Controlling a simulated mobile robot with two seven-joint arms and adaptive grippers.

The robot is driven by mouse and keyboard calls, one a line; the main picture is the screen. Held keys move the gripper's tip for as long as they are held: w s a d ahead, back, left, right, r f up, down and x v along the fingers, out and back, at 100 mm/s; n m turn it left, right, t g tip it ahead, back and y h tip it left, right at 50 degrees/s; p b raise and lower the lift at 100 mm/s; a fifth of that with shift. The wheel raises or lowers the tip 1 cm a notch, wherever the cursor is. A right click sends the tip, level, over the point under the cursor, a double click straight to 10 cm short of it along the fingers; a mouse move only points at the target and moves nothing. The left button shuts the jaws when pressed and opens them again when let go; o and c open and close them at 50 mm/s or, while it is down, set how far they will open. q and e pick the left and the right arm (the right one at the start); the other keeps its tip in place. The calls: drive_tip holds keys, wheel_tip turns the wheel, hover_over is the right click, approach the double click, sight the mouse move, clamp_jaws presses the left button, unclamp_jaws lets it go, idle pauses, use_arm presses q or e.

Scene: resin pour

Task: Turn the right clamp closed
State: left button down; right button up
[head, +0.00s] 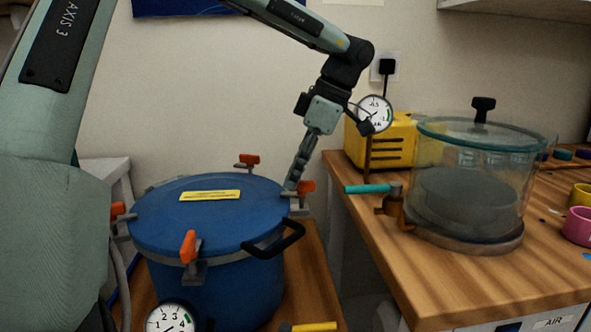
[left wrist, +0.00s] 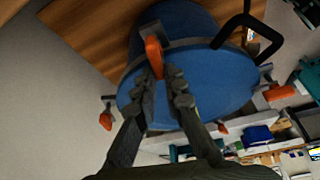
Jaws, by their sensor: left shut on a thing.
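The blue pressure pot (head: 235,290) stands at the lower left with its blue lid (head: 170,225) on. The right clamp (head: 306,187) has an orange handle at the lid's right rim. My left gripper (head: 293,181) reaches down to it from above and is shut on the handle. In the left wrist view, the orange handle (left wrist: 153,52) shows at the fingertips (left wrist: 163,80), which partly hide it. Other orange clamps sit at the left (head: 117,210), front (head: 188,246) and back (head: 249,160) of the rim. My right gripper is out of view.
A black handle (head: 280,243) sticks out at the pot's front right. A gauge (head: 171,319) shows at its front. On the wooden bench (head: 450,280) at the right stand a glass chamber (head: 468,190) with a teal-levered valve (head: 367,189) and a yellow pump (head: 385,143).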

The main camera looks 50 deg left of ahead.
use_arm(q)
drive_tip(key=shift+s+n+g+h, duration=0.1)
drive_tip(key=shift+n+g+h, duration=0.25)
drive_tip(key=shift+n, duration=0.85)
drive_tip(key=shift+d, duration=0.1)
drive_tip(key=c, duration=1.6)
unclamp_jaws()
drive_tip(key=v, duration=1.2)
